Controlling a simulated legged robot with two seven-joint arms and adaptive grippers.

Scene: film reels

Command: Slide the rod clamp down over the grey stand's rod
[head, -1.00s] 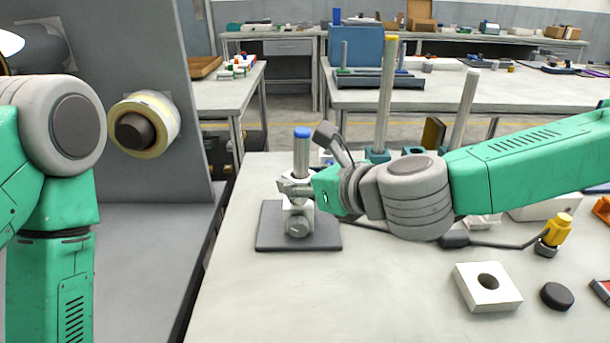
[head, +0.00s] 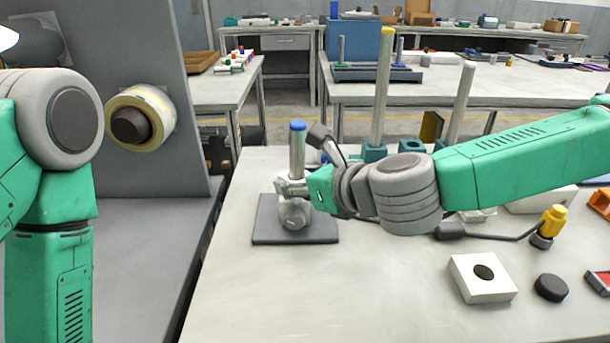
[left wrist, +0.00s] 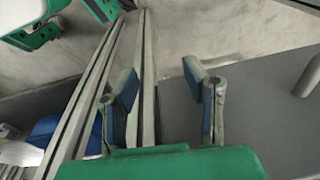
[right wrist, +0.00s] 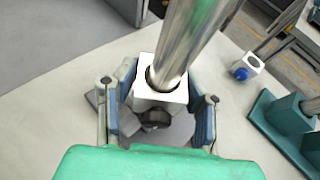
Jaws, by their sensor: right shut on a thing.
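The grey stand's flat base (head: 262,234) rests on the table, with its upright metal rod (head: 297,150) capped in blue. The rod clamp (head: 292,214), a pale block with a dark knob, is around the rod, low near the base. In the right wrist view the rod passes through the hole of the white clamp (right wrist: 150,97). My right gripper (head: 292,188) is shut on the clamp, with one finger on each side in the right wrist view (right wrist: 160,103). My left gripper (left wrist: 163,88) is open and empty; its fingers are outside the head view.
Behind my right arm stand tall rods in teal bases (head: 374,153). A white block with a hole (head: 466,282), a black puck (head: 551,288) and a yellow-topped part (head: 553,220) lie at the right. A grey panel with a tape roll (head: 155,115) rises at the left.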

